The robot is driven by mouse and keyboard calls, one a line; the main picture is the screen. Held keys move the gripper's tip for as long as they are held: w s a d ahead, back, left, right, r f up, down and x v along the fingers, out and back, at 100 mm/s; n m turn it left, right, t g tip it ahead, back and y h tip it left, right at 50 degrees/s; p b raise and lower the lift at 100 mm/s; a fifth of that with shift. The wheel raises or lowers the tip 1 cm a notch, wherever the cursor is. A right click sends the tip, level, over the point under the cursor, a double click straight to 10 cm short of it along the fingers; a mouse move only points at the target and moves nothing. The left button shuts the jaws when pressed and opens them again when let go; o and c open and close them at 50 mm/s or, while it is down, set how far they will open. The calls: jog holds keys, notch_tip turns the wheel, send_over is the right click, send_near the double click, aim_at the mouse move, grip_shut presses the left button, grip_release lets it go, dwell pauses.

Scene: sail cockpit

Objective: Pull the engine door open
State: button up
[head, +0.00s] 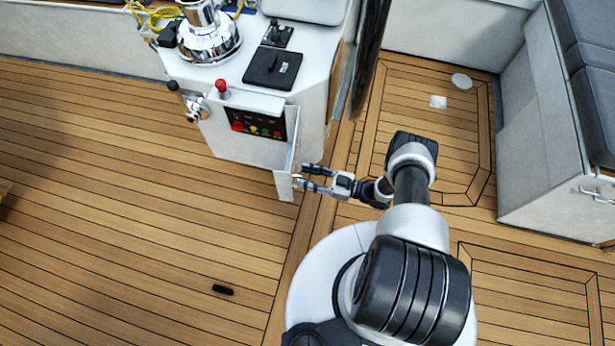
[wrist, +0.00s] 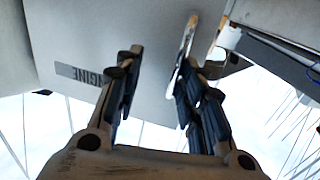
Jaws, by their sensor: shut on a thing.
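The engine door (head: 291,150) is a white panel that stands out at an angle from the front of the white console, so it is partly open. In the wrist view the door's pale face (wrist: 160,60) fills the upper middle, with a dark ENGINE label at the left. A slim bar, seemingly its handle (wrist: 187,45), runs down to my right finger. My gripper (head: 303,177) is at the door's free edge in the head view, shut on the door. The exact contact is partly hidden by the fingers, which also show in the wrist view (wrist: 157,92).
The console (head: 250,150) carries a red-knobbed lever (head: 221,87), a dark switch panel (head: 255,123) and a chrome pedestal (head: 207,42). A small black object (head: 222,290) lies on the teak floor. A grey bench (head: 545,130) stands at right. The floor at left is mostly clear.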

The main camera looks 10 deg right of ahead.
jog(key=shift+w+d+r, duration=0.2)
jog(key=shift+w+r, duration=0.05)
jog(key=shift+r, duration=0.05)
jog(key=v, duration=1.2)
jog(key=shift+s+a+f, duration=0.2)
jog(key=shift+s+f, duration=0.05)
jog(key=shift+f, duration=0.05)
